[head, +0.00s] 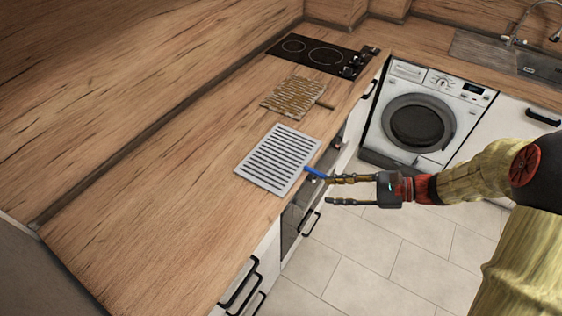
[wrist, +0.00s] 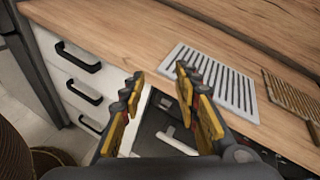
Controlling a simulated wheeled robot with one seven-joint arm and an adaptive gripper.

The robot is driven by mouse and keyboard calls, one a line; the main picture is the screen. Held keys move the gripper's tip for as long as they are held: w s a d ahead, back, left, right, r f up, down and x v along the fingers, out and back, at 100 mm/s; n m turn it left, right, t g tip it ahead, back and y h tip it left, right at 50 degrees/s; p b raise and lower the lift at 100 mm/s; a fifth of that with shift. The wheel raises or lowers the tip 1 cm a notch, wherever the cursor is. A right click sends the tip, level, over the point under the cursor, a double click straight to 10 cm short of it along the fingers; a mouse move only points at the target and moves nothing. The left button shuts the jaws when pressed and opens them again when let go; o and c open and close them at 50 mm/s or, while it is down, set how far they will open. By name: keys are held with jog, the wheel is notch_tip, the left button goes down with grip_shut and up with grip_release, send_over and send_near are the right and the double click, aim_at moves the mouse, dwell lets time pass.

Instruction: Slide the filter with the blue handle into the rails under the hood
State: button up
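The filter (head: 272,165) is a pale grey slatted panel lying flat on the wooden worktop near its front edge. Its blue handle (head: 315,172) points out over the edge, toward my gripper. My gripper (head: 329,190) is open and empty, just off the front edge. The handle's end appears at the upper finger in the head view; I cannot tell whether they touch. In the wrist view, the filter (wrist: 232,90) lies beyond and right of my open gripper (wrist: 160,71), and the blue handle does not show, probably behind the right finger. The hood and its rails are not in view.
A second slatted panel, brown and gold (head: 292,97) with a dark handle, lies farther along the worktop. Beyond it is a black hob (head: 322,56). A washing machine (head: 420,115) stands at the back right. The worktop's near left part is clear.

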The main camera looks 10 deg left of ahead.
aim_at(323, 178)
jog(key=w+d+f+m+t+y+b, duration=0.2)
jog(key=w+d+f+m+t+y, duration=0.15)
jog(key=w+f+m+t, duration=0.5)
jog(key=w+a, duration=0.1)
jog(key=a, duration=0.1)
jog(key=a+f+g+b, duration=0.1)
jog(key=a, duration=0.1)
jog(key=w+a+n+g+b, duration=0.1)
jog(key=a, duration=0.2)
jog(key=shift+w+f+g+h, duration=0.25)
jog(key=shift+w+f+h, duration=0.05)
jog(key=shift+w+h, duration=0.05)
jog(key=c, duration=0.8)
grip_shut()
